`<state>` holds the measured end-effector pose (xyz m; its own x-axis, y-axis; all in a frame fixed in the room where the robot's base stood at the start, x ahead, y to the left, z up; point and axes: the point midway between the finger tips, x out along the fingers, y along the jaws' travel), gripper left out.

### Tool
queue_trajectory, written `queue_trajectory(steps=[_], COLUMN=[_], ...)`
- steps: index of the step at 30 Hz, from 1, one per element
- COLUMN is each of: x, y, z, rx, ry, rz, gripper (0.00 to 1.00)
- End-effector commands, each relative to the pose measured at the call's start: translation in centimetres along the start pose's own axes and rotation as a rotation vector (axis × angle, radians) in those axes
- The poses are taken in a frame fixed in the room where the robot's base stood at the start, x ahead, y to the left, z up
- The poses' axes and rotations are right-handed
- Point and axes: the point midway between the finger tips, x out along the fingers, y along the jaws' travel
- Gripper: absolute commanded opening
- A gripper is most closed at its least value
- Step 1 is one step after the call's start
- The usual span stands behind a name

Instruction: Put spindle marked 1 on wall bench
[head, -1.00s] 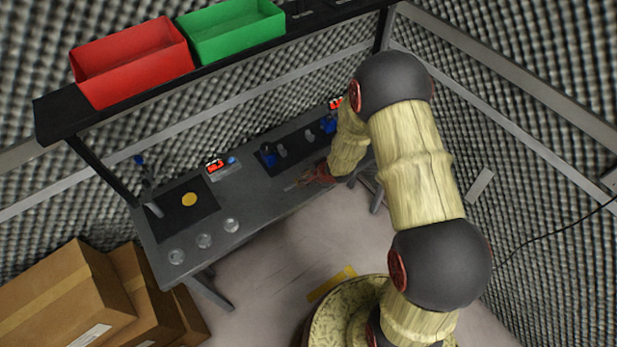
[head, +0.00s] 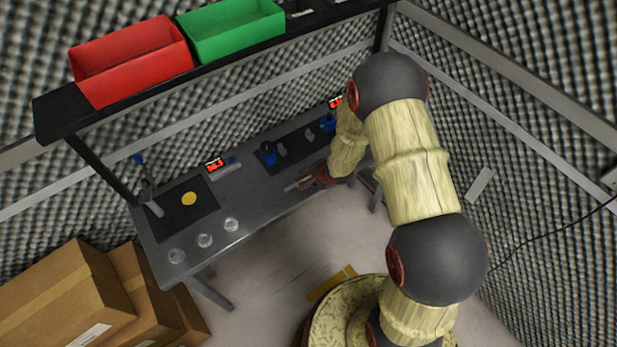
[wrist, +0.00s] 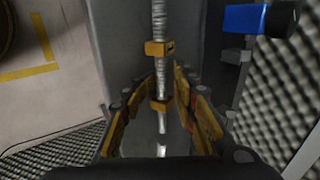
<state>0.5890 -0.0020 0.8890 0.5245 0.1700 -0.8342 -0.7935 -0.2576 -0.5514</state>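A long grey threaded spindle (wrist: 158,20) with yellow blocks on it runs down the middle of the wrist view, between the fingers of my gripper (wrist: 163,80). The fingers stand apart with a gap visible on the right side of the rod; whether they touch it is hard to tell. No number mark can be read on it. In the head view my gripper (head: 308,182) is low over the front edge of the wall bench (head: 255,200), and a pale rod end shows at its left. My fingers hide part of the spindle.
On the bench are a dark mat with a yellow disc (head: 189,199), several clear round dishes (head: 204,240), a red display (head: 215,165) and blue vises (head: 268,153). A shelf above holds a red bin (head: 135,60) and a green bin (head: 232,32). Cardboard boxes (head: 70,300) stand left.

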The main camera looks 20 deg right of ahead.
Motion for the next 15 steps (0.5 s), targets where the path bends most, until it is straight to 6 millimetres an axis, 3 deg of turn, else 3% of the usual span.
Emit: queue_trajectory(steps=[10,15], x=[-0.4,-2.6], y=[-0.3,-0.8], z=[0.0,-0.1], rx=[-0.001,0.001], ry=[0.0,0.001], rz=[-0.001,0.0], gripper=[0.29,0.29])
